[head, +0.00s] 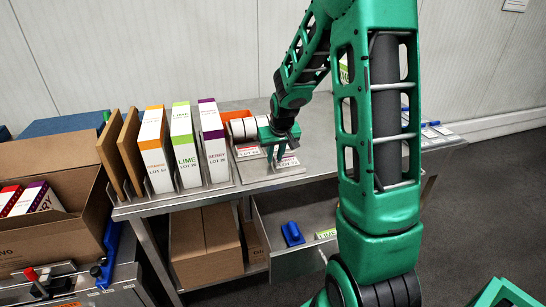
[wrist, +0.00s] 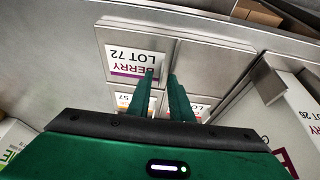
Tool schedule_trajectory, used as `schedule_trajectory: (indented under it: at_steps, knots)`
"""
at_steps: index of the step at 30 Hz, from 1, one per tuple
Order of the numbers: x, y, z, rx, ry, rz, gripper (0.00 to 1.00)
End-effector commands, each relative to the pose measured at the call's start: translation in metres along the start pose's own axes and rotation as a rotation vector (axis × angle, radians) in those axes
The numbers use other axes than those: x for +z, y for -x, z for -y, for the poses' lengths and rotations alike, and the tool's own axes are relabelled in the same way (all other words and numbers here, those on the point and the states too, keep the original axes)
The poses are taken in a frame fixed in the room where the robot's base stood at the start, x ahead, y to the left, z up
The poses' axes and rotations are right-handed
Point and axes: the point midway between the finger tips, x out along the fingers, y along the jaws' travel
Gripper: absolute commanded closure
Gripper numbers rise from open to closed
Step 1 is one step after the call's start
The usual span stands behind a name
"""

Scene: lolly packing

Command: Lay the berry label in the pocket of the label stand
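The berry label (wrist: 128,62) is white with a purple edge and reads BERRY LOT 72. It lies flat in a front pocket of the metal label stand (wrist: 195,55), at the right in the head view (head: 290,162). The stand (head: 258,172) is on the steel table. My gripper (wrist: 162,75) is over the stand, fingers parted with nothing seen between them. One fingertip overlaps the label's edge in the wrist view; I cannot tell whether it touches. In the head view my gripper (head: 276,160) points down at the stand.
Orange, lime and berry cartons (head: 182,145) stand left of the stand. An orange bin (head: 257,119) and white rolls (head: 243,128) are behind it. An open drawer (head: 283,262) below holds a blue object (head: 292,234) and a lime label (head: 326,233). The stand's other front pocket looks empty.

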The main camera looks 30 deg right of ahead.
Motion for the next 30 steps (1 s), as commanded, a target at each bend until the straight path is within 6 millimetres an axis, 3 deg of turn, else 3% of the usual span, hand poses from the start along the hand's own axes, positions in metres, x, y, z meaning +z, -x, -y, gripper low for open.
schedule_trajectory:
  at_steps: [8,21,30]
  knots:
    - [-0.006,0.015,0.0,-0.001,0.001,-0.004,0.8]
    - [-0.006,0.097,0.001,-0.001,0.001,-0.005,0.8]
    - [-0.004,0.129,0.0,0.0,0.001,-0.001,0.8]
